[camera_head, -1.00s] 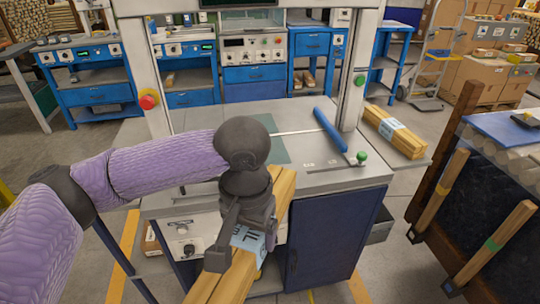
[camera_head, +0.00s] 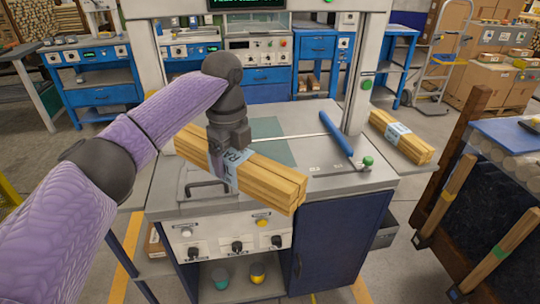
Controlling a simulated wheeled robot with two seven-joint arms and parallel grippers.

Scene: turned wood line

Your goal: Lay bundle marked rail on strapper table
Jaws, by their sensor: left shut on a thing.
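My left gripper (camera_head: 228,148) is shut on a bundle of light wooden strips (camera_head: 262,183) with a pale blue paper band (camera_head: 222,165), on which the letters "RA" can be read. The bundle lies crosswise in the grip, running from upper left to lower right, over the front part of the grey strapper table (camera_head: 310,185). Whether it touches the tabletop is hard to tell. A second banded bundle (camera_head: 402,137) lies on the table's right side shelf. My right gripper is not in view.
A blue bar (camera_head: 336,132) and a green knob (camera_head: 368,161) sit on the table's right part. The strapper's upright frame (camera_head: 359,75) rises behind. A dark green patch (camera_head: 270,138) lies behind the held bundle. A rack with wooden posts (camera_head: 445,190) stands at the right.

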